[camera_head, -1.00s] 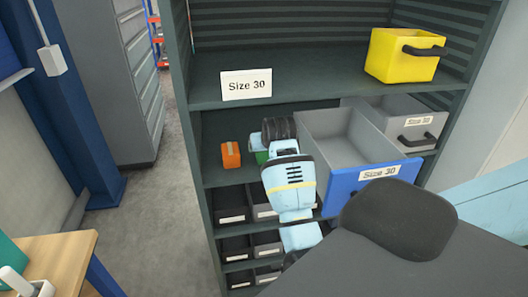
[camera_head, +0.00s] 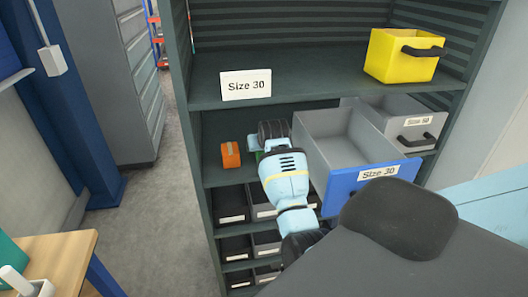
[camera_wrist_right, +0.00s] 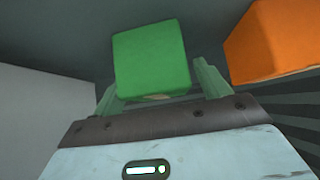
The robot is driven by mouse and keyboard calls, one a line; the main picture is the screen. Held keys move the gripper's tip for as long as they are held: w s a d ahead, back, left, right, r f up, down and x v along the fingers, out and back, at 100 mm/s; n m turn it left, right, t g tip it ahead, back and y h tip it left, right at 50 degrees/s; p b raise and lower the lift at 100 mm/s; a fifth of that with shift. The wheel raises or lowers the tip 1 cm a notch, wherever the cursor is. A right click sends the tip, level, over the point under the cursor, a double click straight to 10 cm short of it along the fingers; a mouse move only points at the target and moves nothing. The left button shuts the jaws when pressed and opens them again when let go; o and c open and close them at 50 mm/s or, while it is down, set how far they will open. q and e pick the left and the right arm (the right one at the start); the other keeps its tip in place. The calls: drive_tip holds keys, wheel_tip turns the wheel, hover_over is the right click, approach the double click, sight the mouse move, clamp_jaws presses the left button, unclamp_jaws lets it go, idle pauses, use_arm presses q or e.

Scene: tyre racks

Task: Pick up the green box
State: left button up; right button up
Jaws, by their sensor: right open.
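The green box (camera_wrist_right: 152,62) shows clearly in the right wrist view, between the two green-tinted fingers of my right gripper (camera_wrist_right: 158,88). The fingers are open, one on each side of the box; I cannot tell whether either touches it. In the head view my right gripper (camera_head: 256,144) reaches into the middle shelf, and the box is almost wholly hidden behind my wrist. My left gripper is not in view.
An orange box (camera_head: 230,155) stands close to the left of my gripper on the shelf (camera_head: 225,178). A grey bin with a blue front (camera_head: 362,176) is close on the right.

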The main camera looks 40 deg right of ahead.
drive_tip(key=c, duration=1.1)
drive_tip(key=shift+c, duration=0.3)
drive_tip(key=shift+r, duration=0.1)
drive_tip(key=shift+r, duration=0.6)
wheel_tip(320, 180, up, 3)
drive_tip(key=shift+f, duration=0.2)
drive_tip(key=s+a, duration=0.4)
drive_tip(key=s, duration=0.4)
drive_tip(key=s+a, duration=0.4)
drive_tip(key=s, duration=0.3)
drive_tip(key=shift+s+a+f, duration=0.25)
drive_tip(key=shift+s+a, duration=0.05)
drive_tip(key=shift+s, duration=0.1)
